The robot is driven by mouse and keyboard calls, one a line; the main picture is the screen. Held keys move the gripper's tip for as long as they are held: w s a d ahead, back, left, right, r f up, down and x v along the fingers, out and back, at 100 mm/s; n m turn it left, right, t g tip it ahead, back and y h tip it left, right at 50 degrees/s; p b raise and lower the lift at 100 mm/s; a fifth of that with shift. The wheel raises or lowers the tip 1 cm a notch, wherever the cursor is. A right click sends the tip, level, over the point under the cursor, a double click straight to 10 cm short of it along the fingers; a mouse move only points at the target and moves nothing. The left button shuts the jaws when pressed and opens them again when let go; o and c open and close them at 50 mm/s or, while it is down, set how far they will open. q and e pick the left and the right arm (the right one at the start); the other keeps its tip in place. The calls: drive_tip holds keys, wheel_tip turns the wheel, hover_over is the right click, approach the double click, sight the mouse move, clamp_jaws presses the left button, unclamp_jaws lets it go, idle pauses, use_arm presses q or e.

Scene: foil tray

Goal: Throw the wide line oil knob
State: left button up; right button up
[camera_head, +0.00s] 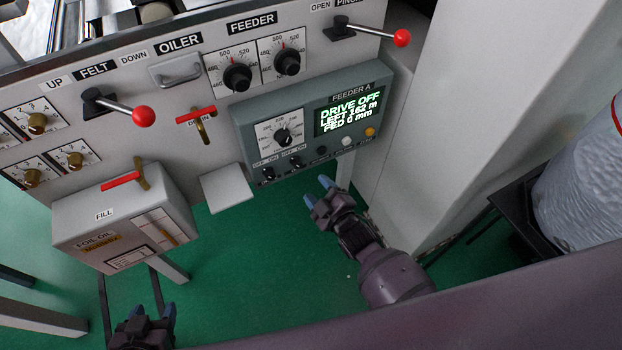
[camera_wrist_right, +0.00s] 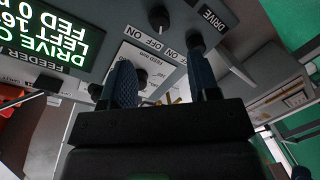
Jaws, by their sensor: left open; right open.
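No knob shows a readable wide line oil label. On the Feeder A box (camera_head: 245,123), two small black OFF/ON knobs, the left one (camera_head: 268,174) and the right one (camera_head: 297,162), sit below the dial. In the right wrist view they show as a knob (camera_wrist_right: 159,17) and another (camera_wrist_right: 195,42) near a DRIVE label. Brass knobs, such as the upper one (camera_head: 38,123) and a lower one (camera_head: 75,160), sit on the panel at far left. My right gripper (camera_head: 318,191) is open and empty, below and right of the Feeder A knobs. My left gripper (camera_head: 152,311) is open at the bottom left.
Red-ball levers (camera_head: 143,116) and (camera_head: 401,38) stick out from the panel (camera_head: 180,130). A foil oil box (camera_head: 70,215) with a red-handled valve (camera_head: 122,180) juts out at left. A wrapped roll (camera_head: 580,180) stands at right. Green floor (camera_head: 250,270) is open below.

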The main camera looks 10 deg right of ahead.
drive_tip(key=shift+v, duration=0.9)
